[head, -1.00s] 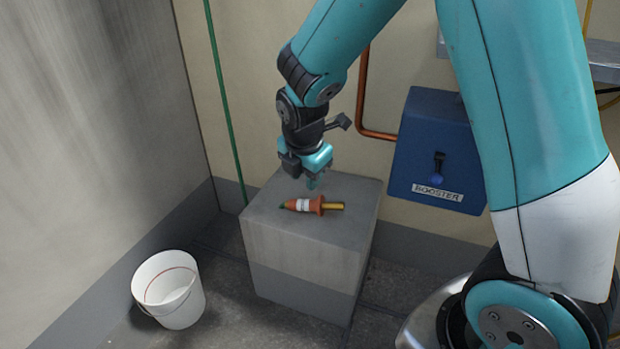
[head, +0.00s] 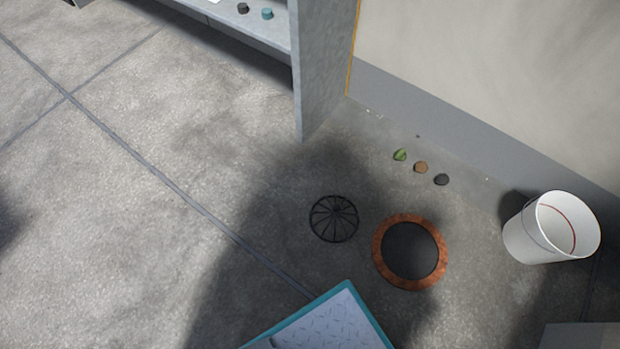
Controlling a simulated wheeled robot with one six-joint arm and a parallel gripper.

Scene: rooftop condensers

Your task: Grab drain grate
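The drain grate (head: 333,219) is a round black wire piece with spokes, lying on the grey floor near the middle of the head view. Right beside it, to the lower right, is a dark round drain opening (head: 410,250) with a rust-orange ring (head: 440,270) around it. The grate lies apart from the ring. My gripper is outside the head view.
Small green (head: 401,155), brown (head: 421,167) and dark (head: 441,179) pieces lie near the wall. A grey shelf unit (head: 310,75) stands at the top. The floor at left is clear.

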